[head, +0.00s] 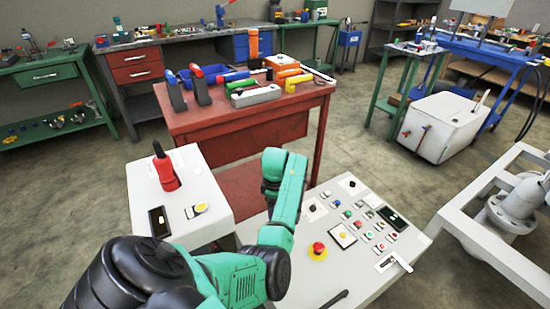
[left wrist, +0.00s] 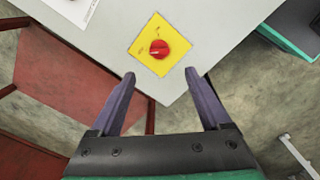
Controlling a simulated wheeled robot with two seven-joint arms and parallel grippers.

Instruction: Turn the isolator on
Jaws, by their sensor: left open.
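The isolator is a red round knob (left wrist: 158,49) on a yellow square plate (left wrist: 146,57), set near a corner of a light grey panel (left wrist: 215,22) in the left wrist view. The knob's handle lies slightly tilted; the small markings on the plate are unreadable. My left gripper (left wrist: 160,75) is open and empty, its two fingertips either side of the plate's near corner, with the knob just beyond them. I cannot tell the height of the fingertips above the panel. In the head view my green left arm covers part of the control panel (head: 360,285); I do not make out the isolator there. My right gripper is not in view.
A red mushroom button (head: 318,249) and several small buttons sit on the same panel. A red workbench (head: 250,138) with tools is behind. A white frame (head: 470,205) stands at the right.

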